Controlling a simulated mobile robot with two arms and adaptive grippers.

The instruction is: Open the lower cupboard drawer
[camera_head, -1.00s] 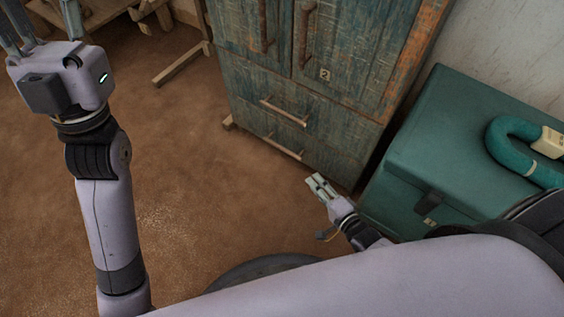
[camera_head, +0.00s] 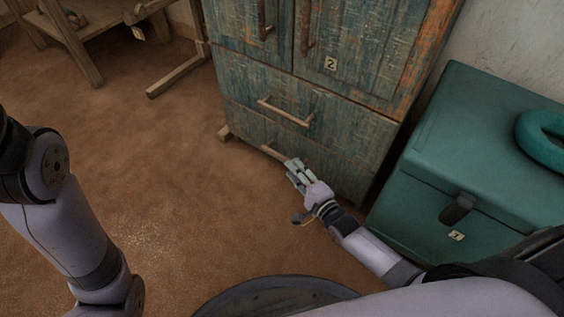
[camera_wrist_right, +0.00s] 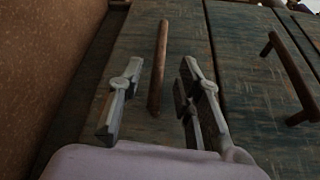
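The worn blue-green wooden cupboard (camera_head: 335,105) has two drawers below its doors. The lower drawer (camera_head: 325,164) appears shut. Its bar handle (camera_head: 271,152) is partly hidden behind my right gripper (camera_head: 295,170) in the head view. In the right wrist view, my right gripper (camera_wrist_right: 155,108) is open, and the lower drawer's handle (camera_wrist_right: 160,65) shows between its spread fingers, ahead of the palm. I cannot tell whether the fingers touch it. My left arm is at the left edge of the head view; its gripper is out of frame.
The upper drawer handle (camera_head: 285,111) sits just above and also shows at right in the wrist view (camera_wrist_right: 288,78). A teal chest (camera_head: 480,150) stands close to the cupboard's right. A wooden frame (camera_head: 110,35) stands at the back left. The brown floor in front is clear.

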